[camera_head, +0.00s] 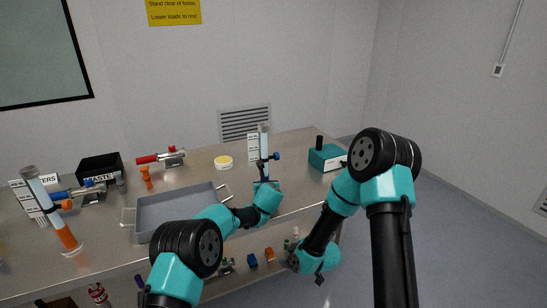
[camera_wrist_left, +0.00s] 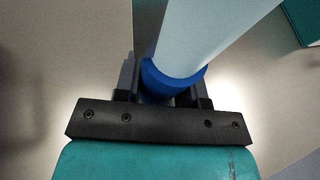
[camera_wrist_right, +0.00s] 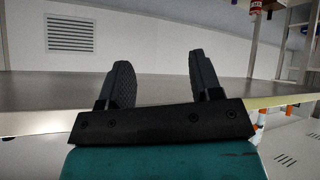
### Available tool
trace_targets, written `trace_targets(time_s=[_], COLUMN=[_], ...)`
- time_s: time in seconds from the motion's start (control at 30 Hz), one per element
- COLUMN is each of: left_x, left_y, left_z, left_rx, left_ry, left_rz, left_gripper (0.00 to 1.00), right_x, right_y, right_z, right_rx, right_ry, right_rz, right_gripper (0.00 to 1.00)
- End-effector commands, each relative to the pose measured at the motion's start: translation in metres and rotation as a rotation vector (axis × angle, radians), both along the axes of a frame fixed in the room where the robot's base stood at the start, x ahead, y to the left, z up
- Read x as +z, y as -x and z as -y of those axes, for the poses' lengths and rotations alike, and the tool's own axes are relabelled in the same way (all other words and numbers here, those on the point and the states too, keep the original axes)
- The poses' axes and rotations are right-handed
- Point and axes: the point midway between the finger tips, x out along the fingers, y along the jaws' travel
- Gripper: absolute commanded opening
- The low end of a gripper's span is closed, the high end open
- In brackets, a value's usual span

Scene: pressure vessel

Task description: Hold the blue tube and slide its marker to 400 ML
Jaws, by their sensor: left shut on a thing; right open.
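The blue tube (camera_head: 263,142) stands upright near the table's right part, in front of a white scale card (camera_head: 252,148). Its blue marker (camera_head: 277,156) sticks out to the right, partway up the tube. My left gripper (camera_head: 264,180) is shut on the tube low down. In the left wrist view the pale tube (camera_wrist_left: 205,35) rises from a blue band (camera_wrist_left: 172,80) between the jaws. My right gripper (camera_head: 319,278) is below and in front of the table edge, apart from the tube. In the right wrist view its fingers (camera_wrist_right: 158,85) are open and empty. The card's numbers are too small to read.
A grey tray (camera_head: 180,208) lies left of my left gripper. An orange-filled tube (camera_head: 66,238) stands at the far left. A teal device (camera_head: 326,157) stands to the right. A yellow-topped dish (camera_head: 223,162), red valve (camera_head: 162,158) and black waste bin (camera_head: 98,168) are behind.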

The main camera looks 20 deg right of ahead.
Motion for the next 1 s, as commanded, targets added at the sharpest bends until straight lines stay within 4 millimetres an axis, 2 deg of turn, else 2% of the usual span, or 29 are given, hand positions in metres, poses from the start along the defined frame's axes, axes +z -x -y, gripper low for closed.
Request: trace_targets(time_s=[0.1,0.27,0.33,0.4,0.63,0.7,0.8,1.0], left_x=[0.000,0.000,0.000,0.000,0.000,0.000,0.000,0.000], left_y=[0.000,0.000,0.000,0.000,0.000,0.000,0.000,0.000], left_z=[0.000,0.000,0.000,0.000,0.000,0.000,0.000,0.000], left_rx=[0.000,0.000,0.000,0.000,0.000,0.000,0.000,0.000], left_ry=[0.000,0.000,0.000,0.000,0.000,0.000,0.000,0.000], left_rz=[0.000,0.000,0.000,0.000,0.000,0.000,0.000,0.000], left_gripper=[0.07,0.07,0.07,0.07,0.07,0.07,0.07,0.07], right_x=[0.042,0.099,0.130,0.163,0.250,0.269,0.285,0.290], right_y=[-0.032,-0.065,-0.080,-0.097,-0.139,-0.146,-0.151,-0.153], right_z=[0.029,0.061,0.074,0.081,0.087,0.089,0.090,0.091], right_rx=[0.083,0.179,0.226,0.288,0.468,0.505,0.536,0.548], right_ry=[0.145,0.355,0.459,0.550,0.763,0.816,0.861,0.876], right_rz=[0.194,0.422,0.522,0.605,0.752,0.777,0.796,0.801], right_gripper=[0.59,0.59,0.59,0.59,0.59,0.59,0.59,0.59])
